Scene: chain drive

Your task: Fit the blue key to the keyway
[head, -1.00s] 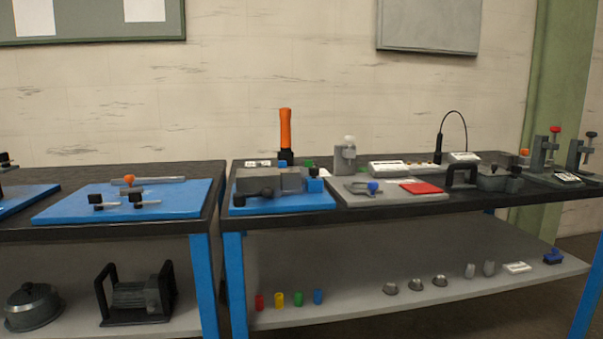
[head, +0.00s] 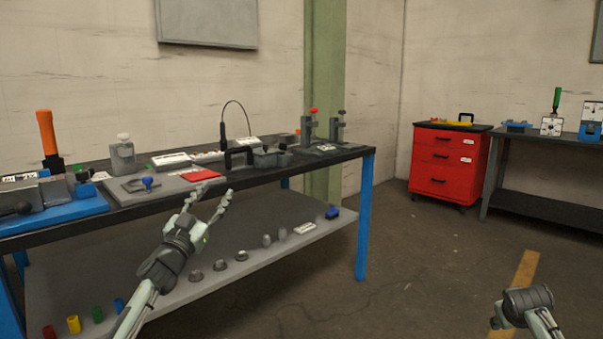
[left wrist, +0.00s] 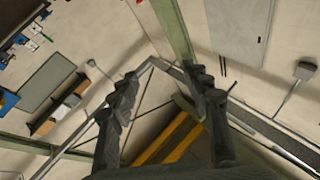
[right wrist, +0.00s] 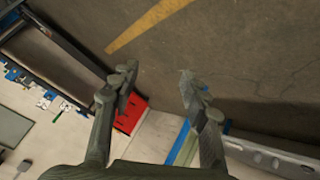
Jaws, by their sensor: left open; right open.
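I cannot pick out the blue key or the keyway for certain. A small blue-knobbed piece (head: 147,183) stands on a grey plate (head: 122,197) on the bench, and a blue block (head: 332,212) lies at the right end of the lower shelf. My left gripper (head: 208,207) is open and empty in front of the bench; its spread fingers also show in the left wrist view (left wrist: 164,88). My right arm shows at the lower right of the head view; the right gripper is open and empty in the right wrist view (right wrist: 158,88).
The black-topped bench (head: 345,160) carries a red pad (head: 201,175), clamps and small devices. Its lower shelf (head: 280,215) holds coloured cups and small metal parts. A red drawer cabinet (head: 446,170) and another bench (head: 545,190) stand at the right. The floor between is clear.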

